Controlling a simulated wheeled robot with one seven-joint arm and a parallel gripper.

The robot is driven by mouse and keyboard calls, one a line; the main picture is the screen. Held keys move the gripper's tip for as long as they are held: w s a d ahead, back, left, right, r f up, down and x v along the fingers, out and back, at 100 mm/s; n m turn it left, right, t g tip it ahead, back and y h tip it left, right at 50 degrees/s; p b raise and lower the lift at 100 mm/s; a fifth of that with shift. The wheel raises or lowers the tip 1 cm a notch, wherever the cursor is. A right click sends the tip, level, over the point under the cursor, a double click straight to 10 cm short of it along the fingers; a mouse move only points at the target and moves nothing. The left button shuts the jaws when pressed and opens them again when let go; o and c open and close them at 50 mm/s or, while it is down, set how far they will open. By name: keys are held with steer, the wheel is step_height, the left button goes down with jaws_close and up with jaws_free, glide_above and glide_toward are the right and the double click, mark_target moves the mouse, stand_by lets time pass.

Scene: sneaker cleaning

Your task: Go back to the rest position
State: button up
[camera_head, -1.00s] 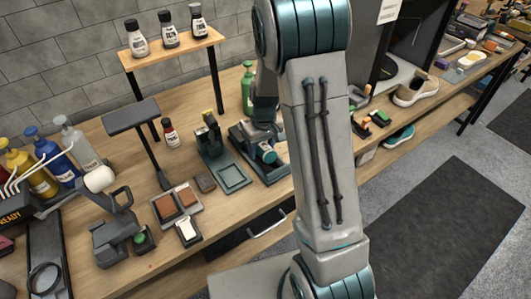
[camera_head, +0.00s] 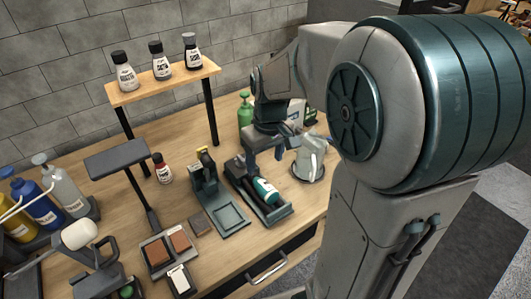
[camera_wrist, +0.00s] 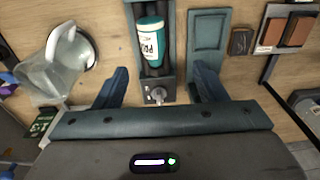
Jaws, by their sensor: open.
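My gripper (camera_wrist: 158,90) is open and empty. In the wrist view its two dark teal fingers stand apart, with bare wood and the end of a dark tray (camera_wrist: 157,93) between them in the picture. My arm fills the right side of the head view.
A clear jug-like vessel (camera_head: 311,158) stands right of the tray, close to my gripper. A green pump bottle (camera_head: 245,113) stands behind. A wooden shelf (camera_head: 150,92) with 3 small bottles is at the back left. A teal stand (camera_head: 225,216) is left of the tray.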

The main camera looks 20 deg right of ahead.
steer(key=s+r+m+t, duration=0.2)
steer(key=s+m, duration=0.1)
steer(key=s, duration=0.8)
steer(key=shift+s+m+h, duration=0.25)
steer(key=shift+m+h, duration=0.05)
